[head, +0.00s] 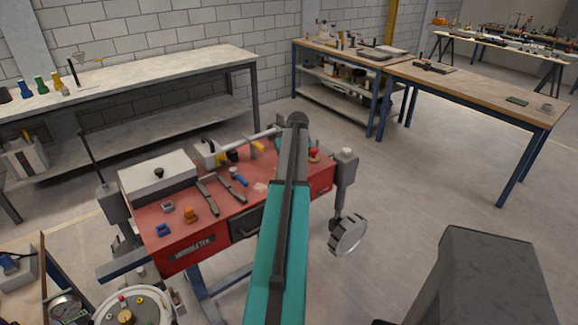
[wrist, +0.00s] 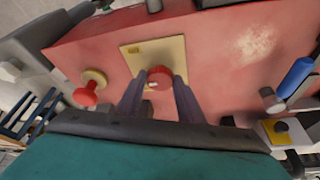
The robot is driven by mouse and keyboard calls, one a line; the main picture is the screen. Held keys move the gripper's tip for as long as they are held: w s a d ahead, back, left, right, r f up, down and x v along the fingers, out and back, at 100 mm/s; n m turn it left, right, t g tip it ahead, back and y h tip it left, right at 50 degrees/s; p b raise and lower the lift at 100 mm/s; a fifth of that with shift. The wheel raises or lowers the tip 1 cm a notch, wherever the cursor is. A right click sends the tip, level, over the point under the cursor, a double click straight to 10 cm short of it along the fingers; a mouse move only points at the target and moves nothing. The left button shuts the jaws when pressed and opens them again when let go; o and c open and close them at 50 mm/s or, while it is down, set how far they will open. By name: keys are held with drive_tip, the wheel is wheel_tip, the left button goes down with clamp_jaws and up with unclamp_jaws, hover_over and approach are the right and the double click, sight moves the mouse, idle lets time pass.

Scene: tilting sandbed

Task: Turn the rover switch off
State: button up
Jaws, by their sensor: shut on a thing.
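A red round knob (wrist: 166,75), seemingly the rover switch, sits on a pale yellow plate (wrist: 172,53) on the red rover top (wrist: 210,50) in the wrist view. My gripper (wrist: 160,88) has one finger on each side of this knob and is shut on it. A second red knob (wrist: 86,94) on a yellow round base stands to the left, apart from the fingers. In the head view the red rover top (head: 255,200) lies beneath my arm. My arm hides the gripped knob there, and the second red knob (head: 314,154) shows just right of the arm.
On the rover top are a white box (head: 158,178), dark flat tools (head: 208,197), an orange piece (head: 190,214) and a blue-handled tool (head: 238,177). A grey post (head: 345,168) stands at its right end.

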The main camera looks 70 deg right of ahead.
drive_tip(key=n+b, duration=0.1)
drive_tip(key=n, duration=0.1)
drive_tip(key=n+t+y+b, duration=0.1)
drive_tip(key=n, duration=0.1)
drive_tip(key=shift+d+n, duration=0.3)
drive_tip(key=shift+d, duration=0.05)
drive_tip(key=shift+d+n+t+y+b, duration=0.1)
drive_tip(key=shift+n+t+y+b, duration=0.25)
drive_tip(key=shift+n, duration=0.65)
drive_tip(key=shift+n+t+y+b, duration=0.15)
drive_tip(key=shift+n+y+b, duration=0.35)
drive_tip(key=shift+n, duration=0.5)
drive_tip(key=shift+r, duration=0.1)
drive_tip(key=o, duration=1.1)
drive_tip(key=shift+c, duration=0.2)
drive_tip(key=shift+s, duration=0.1)
